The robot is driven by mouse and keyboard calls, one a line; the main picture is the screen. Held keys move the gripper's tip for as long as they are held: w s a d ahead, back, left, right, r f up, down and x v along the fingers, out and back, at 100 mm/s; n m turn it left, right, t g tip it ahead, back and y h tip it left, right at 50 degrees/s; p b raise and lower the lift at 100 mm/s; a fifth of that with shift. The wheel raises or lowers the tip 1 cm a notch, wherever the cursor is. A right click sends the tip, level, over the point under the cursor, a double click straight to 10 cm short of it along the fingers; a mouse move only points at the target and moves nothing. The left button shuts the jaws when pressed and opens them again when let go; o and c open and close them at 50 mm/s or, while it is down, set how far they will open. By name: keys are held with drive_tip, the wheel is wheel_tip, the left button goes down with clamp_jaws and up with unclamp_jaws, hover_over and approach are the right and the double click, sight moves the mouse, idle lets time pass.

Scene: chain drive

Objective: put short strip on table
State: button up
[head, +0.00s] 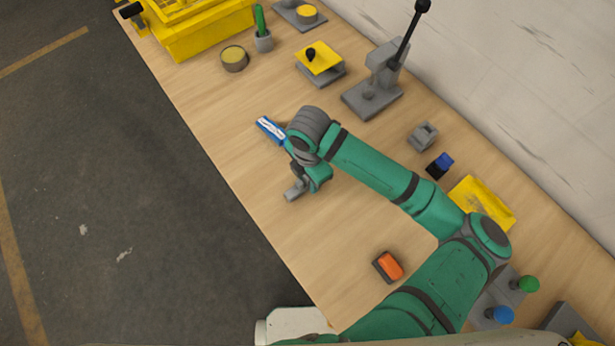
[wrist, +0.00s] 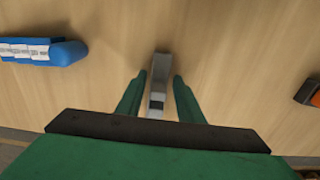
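A small grey bar-like piece (head: 296,190), which may be the short strip, is at the tip of my gripper (head: 304,189) in the head view. In the wrist view, the grey piece (wrist: 160,66) lies lengthwise between the two green fingers of my gripper (wrist: 159,76). The fingers stand apart, with a narrow gap visible on each side of the piece. The wooden table (head: 240,140) is below. I cannot tell whether the piece touches it.
A blue block with white segments (head: 270,130) lies beyond my gripper; it also shows in the wrist view (wrist: 40,51). An orange-topped block (head: 388,266) is nearer. A lever press (head: 375,90) and yellow fixture (head: 320,60) stand further back. Table around the gripper is clear.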

drive_tip(key=shift+s, duration=0.1)
drive_tip(key=shift+r, duration=0.1)
wheel_tip(320, 180, up, 12)
drive_tip(key=shift+r, duration=0.1)
idle(0.6)
idle(0.5)
